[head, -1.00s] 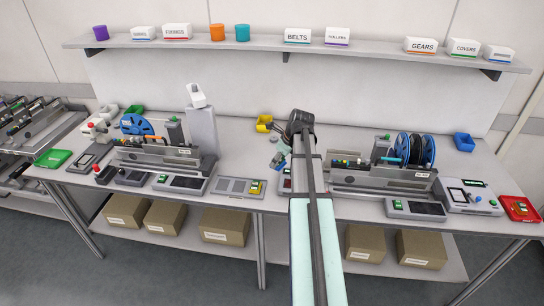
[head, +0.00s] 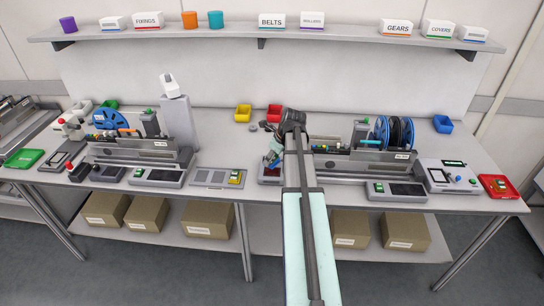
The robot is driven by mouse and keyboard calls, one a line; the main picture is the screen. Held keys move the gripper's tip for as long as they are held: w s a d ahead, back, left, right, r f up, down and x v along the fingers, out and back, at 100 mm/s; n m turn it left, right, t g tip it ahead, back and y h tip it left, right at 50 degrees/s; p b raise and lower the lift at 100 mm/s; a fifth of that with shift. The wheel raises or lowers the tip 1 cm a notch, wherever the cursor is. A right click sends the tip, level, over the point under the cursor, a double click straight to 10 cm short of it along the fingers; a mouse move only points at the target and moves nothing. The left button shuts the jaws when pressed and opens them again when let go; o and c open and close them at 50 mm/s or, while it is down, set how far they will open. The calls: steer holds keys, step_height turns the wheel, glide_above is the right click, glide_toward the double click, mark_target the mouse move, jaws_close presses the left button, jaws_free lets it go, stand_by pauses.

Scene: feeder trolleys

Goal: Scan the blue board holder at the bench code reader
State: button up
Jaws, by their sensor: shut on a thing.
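My gripper (head: 274,157) is near the middle of the bench in the head view, low over a small dark device with a red part (head: 270,173). It is shut on a small blue-green thing, which I take to be the blue board holder (head: 273,162); the fingers hide much of it. I cannot tell whether it touches the device. A white head on a grey column (head: 176,122) stands left of my gripper and may be the bench code reader; I cannot tell for sure.
Feeder units with reels stand left (head: 130,150) and right (head: 365,165) of my arm. A grey plate with a green-and-yellow piece (head: 217,178) lies at the front. Yellow (head: 243,113) and red (head: 274,112) bins stand at the back. A shelf (head: 350,38) hangs above.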

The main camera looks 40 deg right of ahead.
steer(key=shift+f, duration=0.6)
steer(key=shift+r, duration=0.1)
step_height(320, 180, up, 6)
steer(key=p, duration=0.4)
steer(key=shift+p, duration=0.3)
